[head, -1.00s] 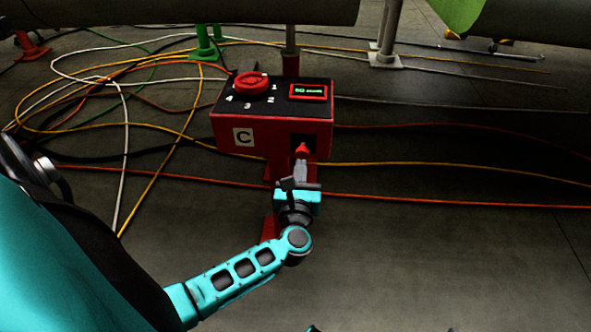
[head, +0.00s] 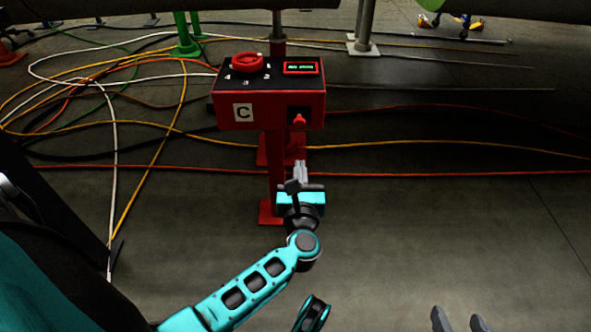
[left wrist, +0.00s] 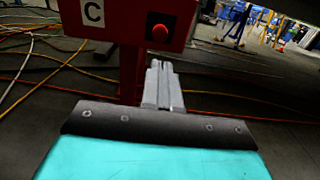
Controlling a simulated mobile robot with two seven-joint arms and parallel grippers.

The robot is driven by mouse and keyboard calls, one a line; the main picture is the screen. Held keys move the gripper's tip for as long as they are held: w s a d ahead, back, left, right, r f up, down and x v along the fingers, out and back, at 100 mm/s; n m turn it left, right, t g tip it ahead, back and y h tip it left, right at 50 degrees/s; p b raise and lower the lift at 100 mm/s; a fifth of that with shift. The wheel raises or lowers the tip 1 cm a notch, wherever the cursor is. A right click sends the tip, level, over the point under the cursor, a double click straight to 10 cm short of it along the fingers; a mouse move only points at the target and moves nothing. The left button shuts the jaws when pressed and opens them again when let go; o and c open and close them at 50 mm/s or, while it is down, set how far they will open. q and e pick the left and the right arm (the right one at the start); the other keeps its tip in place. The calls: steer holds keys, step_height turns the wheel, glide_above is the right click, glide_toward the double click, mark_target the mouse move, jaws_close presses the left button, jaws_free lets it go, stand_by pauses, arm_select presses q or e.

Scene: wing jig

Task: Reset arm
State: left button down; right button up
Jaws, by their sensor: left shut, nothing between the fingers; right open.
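My left arm reaches from the lower left toward a red control box (head: 270,108) marked C. The left gripper (head: 300,172) is shut and empty, below and in front of the box, apart from the small red knob (head: 299,120) on its front. In the left wrist view the closed fingers (left wrist: 162,85) point up below the red knob (left wrist: 160,33). On the box top are a red dial (head: 248,63) with numbers around it and a green-lit display (head: 301,68), too small to read. My right gripper (head: 459,320) shows only its parted fingertips at the bottom edge, open and empty.
The box stands on a red post (head: 275,180) with a foot plate on the floor. Several loose cables (head: 100,90) lie at the left, and orange and yellow ones run behind the post. A green stand (head: 186,35) and a grey post (head: 364,30) stand behind. The right floor is mostly clear.

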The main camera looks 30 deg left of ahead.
arm_select(q)
steer(key=shift+s+d, duration=0.2)
steer(key=shift+s, duration=0.05)
arm_select(e)
steer(key=shift+s+d, duration=0.1)
steer(key=shift+s, duration=0.25)
